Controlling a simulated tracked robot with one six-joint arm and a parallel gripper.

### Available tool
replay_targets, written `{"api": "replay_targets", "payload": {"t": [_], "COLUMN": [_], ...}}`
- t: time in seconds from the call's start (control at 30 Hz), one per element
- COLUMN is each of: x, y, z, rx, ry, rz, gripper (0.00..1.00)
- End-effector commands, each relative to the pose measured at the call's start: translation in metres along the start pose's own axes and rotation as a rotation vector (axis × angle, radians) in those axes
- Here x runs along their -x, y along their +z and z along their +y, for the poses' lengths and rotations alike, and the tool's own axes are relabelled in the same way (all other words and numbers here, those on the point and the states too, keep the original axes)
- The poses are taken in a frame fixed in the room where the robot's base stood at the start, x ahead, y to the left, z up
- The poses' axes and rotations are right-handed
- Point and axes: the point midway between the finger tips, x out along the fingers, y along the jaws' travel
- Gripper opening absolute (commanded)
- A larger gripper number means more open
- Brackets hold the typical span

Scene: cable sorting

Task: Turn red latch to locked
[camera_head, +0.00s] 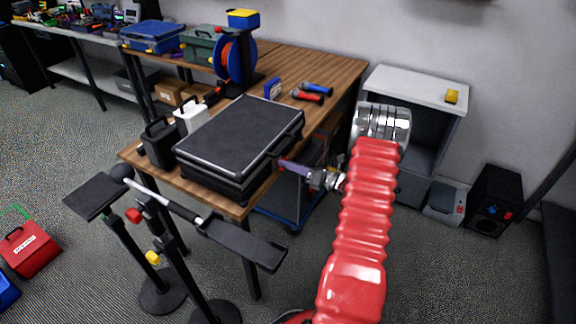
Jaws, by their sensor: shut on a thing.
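A black case (243,130) with a light metal rim lies closed and flat on the wooden table, near its front edge. My gripper (281,163), with purplish fingers and a silver wrist, reaches in from the right. Its tips are against the right-hand side of the case, below the lid's rim. It looks shut on a small part there, apparently the red latch. The latch is mostly hidden by the fingers and too small to make out, so its turned position cannot be told.
My red ribbed arm fills the right foreground. A black container (159,145) and a white one (190,118) stand left of the case. A cable reel (236,62) and screwdriver-like tools (310,94) are behind it. Black stands (240,243) rise in front. A grey cabinet (415,88) is right.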

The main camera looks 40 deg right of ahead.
Motion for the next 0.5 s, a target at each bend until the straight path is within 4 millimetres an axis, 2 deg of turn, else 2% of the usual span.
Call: {"api": "replay_targets", "payload": {"t": [0.5], "x": [0.0014], "y": [0.0003], "z": [-0.0052], "rx": [-0.488], "ry": [-0.006], "rz": [-0.004], "gripper": [0.0]}}
